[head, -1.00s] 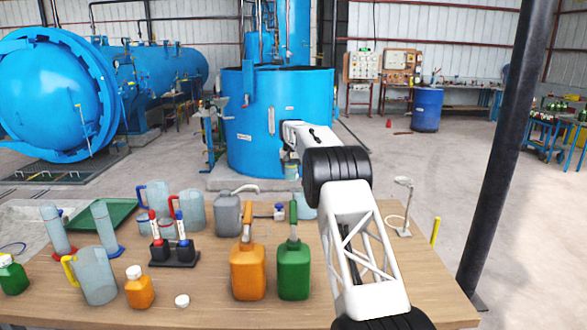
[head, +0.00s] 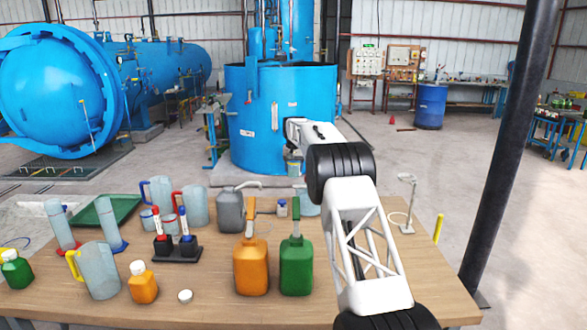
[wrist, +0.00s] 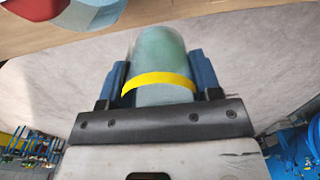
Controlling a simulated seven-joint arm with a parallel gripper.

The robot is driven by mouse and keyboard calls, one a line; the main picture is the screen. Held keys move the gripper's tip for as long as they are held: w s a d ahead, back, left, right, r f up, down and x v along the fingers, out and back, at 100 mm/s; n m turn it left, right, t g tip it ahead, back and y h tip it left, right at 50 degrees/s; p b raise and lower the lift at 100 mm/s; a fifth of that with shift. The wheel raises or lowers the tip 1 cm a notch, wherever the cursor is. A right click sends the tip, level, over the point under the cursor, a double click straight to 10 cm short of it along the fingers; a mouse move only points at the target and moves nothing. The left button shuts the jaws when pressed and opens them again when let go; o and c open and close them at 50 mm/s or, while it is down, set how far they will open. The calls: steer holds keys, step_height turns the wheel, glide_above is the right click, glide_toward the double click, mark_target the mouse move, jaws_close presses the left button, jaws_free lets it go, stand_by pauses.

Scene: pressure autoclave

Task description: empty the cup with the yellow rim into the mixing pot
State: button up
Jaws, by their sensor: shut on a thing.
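The cup with the yellow rim (wrist: 162,52) is between the two dark blue fingers of my gripper (wrist: 163,85) in the wrist view. The fingers are shut on it. Its body is pale, translucent and greenish, and the yellow band lies nearest the palm. In the head view my gripper (head: 294,166) is beyond the table's far edge, in front of the big blue tank, small and partly covered by my wrist. I cannot tell the cup's tilt or contents. A pale bluish vessel (head: 309,203) is partly hidden behind the green jug; I cannot tell if it is the mixing pot.
On the table (head: 215,306) stand an orange jug (head: 251,268), a green jug (head: 297,268), a grey can (head: 230,212), clear pitchers (head: 99,272), a marker holder (head: 175,248) and a thin stand (head: 407,205). The table's right front is mostly clear beside my arm.

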steer(key=shift+s+d+r, duration=0.1)
steer(key=shift+s+d+r+t+y, duration=0.1)
steer(key=shift+s+d+t+y, duration=0.2)
steer(key=shift+t, duration=0.1)
steer(key=shift+s+d+r+t+y, duration=0.15)
steer(key=shift+s+r, duration=0.1)
steer(key=shift+r, duration=0.2)
steer(key=shift+s+d+r+t+y, duration=0.1)
steer(key=shift+s+r+t+y, duration=0.1)
steer(key=shift+r, duration=0.2)
steer(key=shift+s+d+r+t+y, duration=0.25)
steer(key=shift+r+t+y, duration=0.3)
steer(key=shift+t+y, duration=0.35)
steer(key=shift+s+d+r+t+y, duration=0.1)
steer(key=shift+s+r+t+y, duration=0.1)
steer(key=shift+r+t+y, duration=0.65)
steer(key=shift+s+d+r+t+y, duration=0.25)
steer(key=shift+t+y, duration=0.35)
steer(key=shift+t, duration=0.6)
steer(key=shift+s+d+t+y, duration=0.1)
steer(key=shift+s+t+y, duration=0.05)
steer(key=shift+t+y, duration=0.6)
steer(key=shift+s+t+y, duration=0.1)
steer(key=shift+t+y, duration=0.45)
steer(key=shift+t, duration=0.4)
